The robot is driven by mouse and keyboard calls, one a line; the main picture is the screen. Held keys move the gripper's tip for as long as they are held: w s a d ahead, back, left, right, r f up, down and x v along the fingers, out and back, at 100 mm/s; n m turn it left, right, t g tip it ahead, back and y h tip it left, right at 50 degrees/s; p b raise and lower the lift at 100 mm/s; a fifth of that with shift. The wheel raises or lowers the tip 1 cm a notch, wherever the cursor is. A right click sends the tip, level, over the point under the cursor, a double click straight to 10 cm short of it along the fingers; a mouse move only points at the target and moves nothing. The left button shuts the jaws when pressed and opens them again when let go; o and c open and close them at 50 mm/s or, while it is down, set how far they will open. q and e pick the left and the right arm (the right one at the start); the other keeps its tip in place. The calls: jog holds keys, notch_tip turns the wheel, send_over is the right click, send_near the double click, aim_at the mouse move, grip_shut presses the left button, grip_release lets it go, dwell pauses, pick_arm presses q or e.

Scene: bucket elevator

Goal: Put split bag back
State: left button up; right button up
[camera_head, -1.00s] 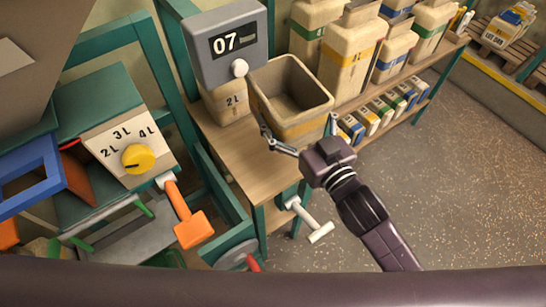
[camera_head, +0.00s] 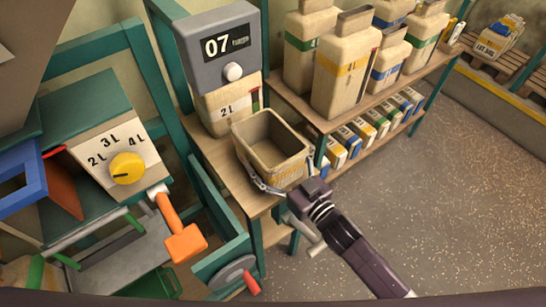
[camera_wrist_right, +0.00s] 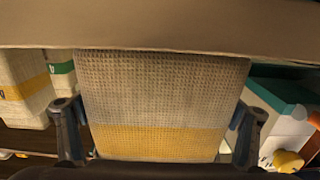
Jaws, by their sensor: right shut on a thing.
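An open-topped, box-shaped beige bag (camera_head: 290,168) with a woven side stands near the front end of the wooden table. In the right wrist view the bag (camera_wrist_right: 165,95) fills the middle and shows a yellow band along its lower part. My right gripper (camera_head: 285,182) has one finger on each side of this bag and is shut on it. The bag is roughly upright and looks empty. I cannot tell whether its bottom touches the table. My left gripper is not in view.
A grey counter reading 07 (camera_head: 218,45) is above a 2L bag (camera_head: 225,108) behind the held bag. A shelf of several tall bags (camera_head: 345,75) stands to the right. A yellow dial (camera_head: 127,168) and an orange handle (camera_head: 185,242) are at left. The floor (camera_head: 440,180) at right is clear.

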jog(key=shift+f, duration=0.15)
jog(key=o, duration=2)
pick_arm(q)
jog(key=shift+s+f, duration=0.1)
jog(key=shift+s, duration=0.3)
pick_arm(e)
jog(key=shift+r, duration=0.2)
jog(key=shift+s+d+f, duration=0.15)
jog(key=shift+s+d, duration=0.05)
jog(key=shift+s, duration=0.1)
pick_arm(q)
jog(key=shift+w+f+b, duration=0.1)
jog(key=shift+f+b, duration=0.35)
jog(key=shift+b, duration=0.1)
pick_arm(e)
jog(key=v, duration=1.1)
jog(key=shift+s+d, duration=0.1)
jog(key=shift+s, duration=0.05)
